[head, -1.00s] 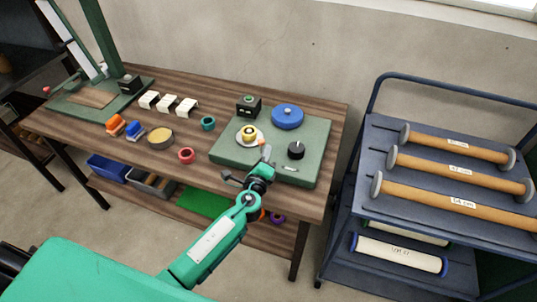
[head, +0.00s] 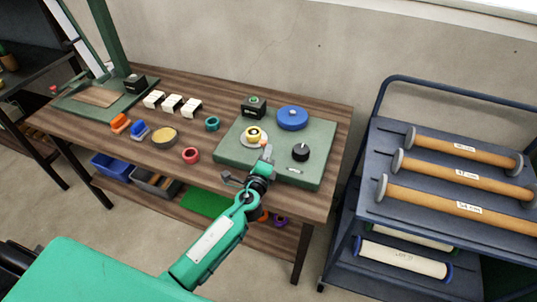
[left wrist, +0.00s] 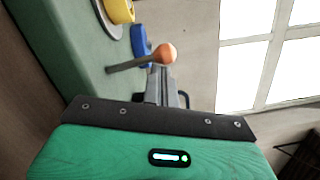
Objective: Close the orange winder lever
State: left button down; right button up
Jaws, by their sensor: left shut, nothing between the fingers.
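The green winder base (head: 228,151) lies at the right end of the wooden table. A yellow spool (head: 252,134) sits on a pale disc on it. In the left wrist view the winder lever is a grey rod with an orange ball knob (left wrist: 165,54), just beyond my left fingertips. My left gripper (head: 268,150) is shut and empty, over the base in front of the spool. It also shows in the left wrist view (left wrist: 162,76). The knob overlaps the fingertips there, so I cannot tell whether they touch. In the head view the gripper largely hides the lever. My right gripper is out of view.
A cart (head: 385,150) with rolls stands to the right.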

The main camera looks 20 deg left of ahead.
pick_arm(q)
jog(key=shift+a+n+b, duration=0.35)
jog(key=shift+a+n, duration=0.35)
jog(key=shift+n, duration=0.3)
jog(key=shift+w+a+n, duration=0.1)
jog(key=shift+a+n, duration=0.7)
jog(key=shift+n, duration=0.4)
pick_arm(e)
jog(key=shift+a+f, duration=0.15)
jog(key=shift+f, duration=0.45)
